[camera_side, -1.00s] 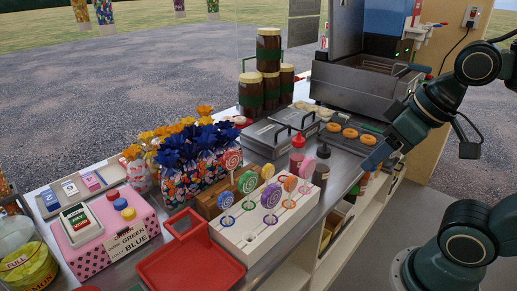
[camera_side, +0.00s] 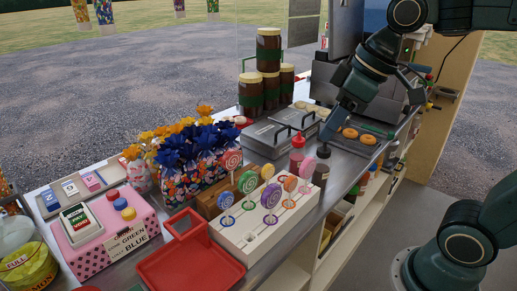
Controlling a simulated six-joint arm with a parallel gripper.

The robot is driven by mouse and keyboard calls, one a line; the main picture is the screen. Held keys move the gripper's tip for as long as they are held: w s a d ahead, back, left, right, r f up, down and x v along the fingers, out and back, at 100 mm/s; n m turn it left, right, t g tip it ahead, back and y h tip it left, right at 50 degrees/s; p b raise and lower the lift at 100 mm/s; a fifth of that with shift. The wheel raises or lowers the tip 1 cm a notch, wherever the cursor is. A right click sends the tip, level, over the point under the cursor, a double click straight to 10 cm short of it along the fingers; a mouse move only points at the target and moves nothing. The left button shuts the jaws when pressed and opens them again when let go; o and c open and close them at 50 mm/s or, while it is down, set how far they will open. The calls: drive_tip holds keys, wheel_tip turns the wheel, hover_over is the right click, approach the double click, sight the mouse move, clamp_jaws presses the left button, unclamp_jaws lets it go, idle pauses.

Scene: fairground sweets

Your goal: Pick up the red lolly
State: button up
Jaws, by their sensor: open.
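The red lolly (camera_side: 232,160) stands upright with a red and white swirled head, at the back left of the group of lollies. The white lolly stand (camera_side: 240,237) has coloured rings on its top. My gripper (camera_side: 325,136) is open and empty, pointing down above the counter near the sauce bottles. It is well to the right of the red lolly and apart from it. The lower part of the red lolly's stick is hard to make out behind the other lollies.
A green lolly (camera_side: 248,182), a pink lolly (camera_side: 307,167) and several others stand close by. A red bottle (camera_side: 297,152) and a dark bottle (camera_side: 321,166) are between my gripper and the stand. Flower-topped sweet bags are behind. A red tray (camera_side: 190,262) is empty in front.

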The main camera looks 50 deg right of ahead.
drive_tip(key=w+a+n+g+y, duration=0.1)
drive_tip(key=w+n, duration=0.3)
drive_tip(key=w, duration=0.5)
drive_tip(key=n+g+y, duration=0.2)
drive_tip(key=n+g, duration=0.1)
drive_tip(key=n, duration=0.7)
hover_over(231, 150)
drive_tip(key=d, duration=0.2)
drive_tip(key=f, duration=1.1)
drive_tip(key=shift+s+d+f, duration=0.1)
drive_tip(key=shift+s+f, duration=0.05)
drive_tip(key=shift+s, duration=0.15)
drive_tip(key=shift+w+d+f+g, duration=0.2)
drive_tip(key=shift+f+g, duration=0.1)
drive_tip(key=shift+f, duration=0.15)
drive_tip(key=shift+a, duration=0.1)
drive_tip(key=shift+x, duration=0.8)
drive_tip(key=shift+a+f, duration=0.1)
drive_tip(key=shift+x, duration=2.8)
